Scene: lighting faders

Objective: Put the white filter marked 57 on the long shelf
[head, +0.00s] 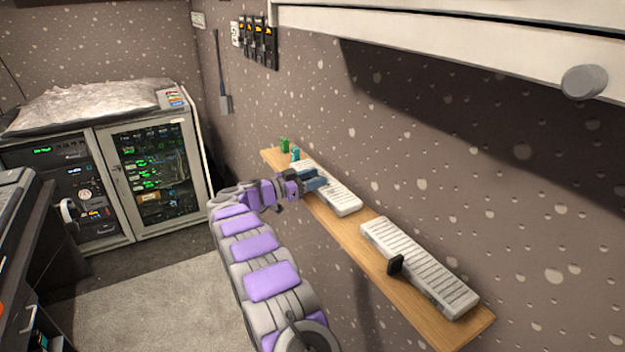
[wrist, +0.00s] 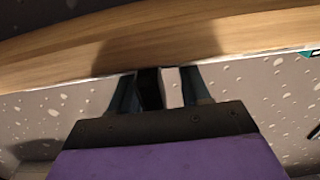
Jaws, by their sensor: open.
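The long shelf (head: 365,245) is a wooden board along the right wall; its wood also fills the top of the wrist view (wrist: 70,50). My gripper (head: 316,180) is at the shelf, over the far slatted white unit, with its fingers open. In the wrist view a small white block (wrist: 173,88) and a black piece (wrist: 150,88) show side by side between the fingers, close to the shelf edge. I cannot tell whether the fingers touch them. No number 57 is readable, so I cannot confirm that the white block is the filter.
Two slatted white units, a far one (head: 345,203) and a near one (head: 420,265), lie along the shelf. A black square piece (head: 396,265) is by the near one. Green (head: 284,145) and teal (head: 295,154) pieces stand at the far end. A white cabinet (head: 470,32) overhangs above.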

